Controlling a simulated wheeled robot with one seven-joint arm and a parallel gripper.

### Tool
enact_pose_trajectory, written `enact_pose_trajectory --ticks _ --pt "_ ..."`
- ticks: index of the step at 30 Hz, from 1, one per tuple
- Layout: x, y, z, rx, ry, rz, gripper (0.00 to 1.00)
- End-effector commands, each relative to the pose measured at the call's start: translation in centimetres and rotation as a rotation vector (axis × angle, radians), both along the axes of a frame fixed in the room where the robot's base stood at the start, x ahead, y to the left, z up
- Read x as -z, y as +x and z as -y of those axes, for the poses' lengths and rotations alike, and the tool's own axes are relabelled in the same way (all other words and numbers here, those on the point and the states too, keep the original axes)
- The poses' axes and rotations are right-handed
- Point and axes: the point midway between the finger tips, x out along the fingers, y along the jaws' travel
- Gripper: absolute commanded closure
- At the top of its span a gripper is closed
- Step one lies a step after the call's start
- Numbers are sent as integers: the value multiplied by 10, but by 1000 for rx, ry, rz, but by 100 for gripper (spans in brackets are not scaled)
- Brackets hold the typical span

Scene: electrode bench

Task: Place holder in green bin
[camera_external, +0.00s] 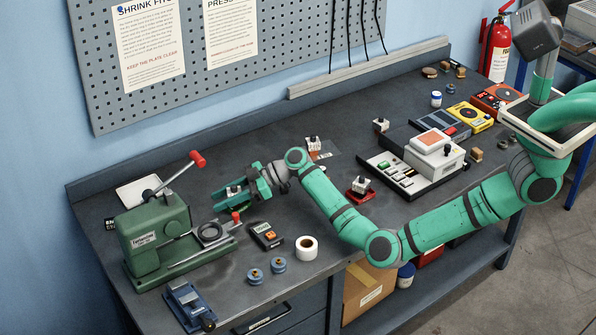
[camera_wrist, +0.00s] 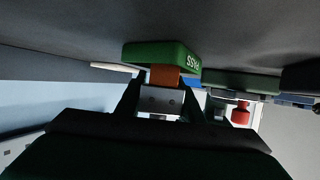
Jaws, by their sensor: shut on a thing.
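My gripper (camera_external: 240,190) reaches low over the left part of the bench. It is shut on a holder, a pale block (camera_external: 233,190) with a dark top. In the wrist view the holder is a grey-white block (camera_wrist: 160,101) with a copper-coloured part (camera_wrist: 164,76), between my fingers. The wrist view looks upside down. A green bin (camera_wrist: 150,54) with inverted "PASS" lettering is right by the copper part; I cannot tell whether they touch. In the external view my gripper hides most of that spot. A red bin (camera_external: 361,195) to the right has another holder in it.
A green press (camera_external: 155,235) with a red-knobbed lever stands close left of my gripper. A black meter (camera_external: 265,235), a white tape roll (camera_external: 307,248) and blue spools (camera_external: 279,265) lie in front. More holders (camera_external: 381,125) stand behind on the right. The back middle is fairly clear.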

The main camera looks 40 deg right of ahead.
Motion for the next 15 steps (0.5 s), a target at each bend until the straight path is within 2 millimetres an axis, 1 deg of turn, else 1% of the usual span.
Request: enact_pose_trajectory --ticks 3,14,15 --pt "4 0 0 1 3 1 100" --pt "7 0 0 1 1 2 100" --pt "8 0 0 1 1 1 61"
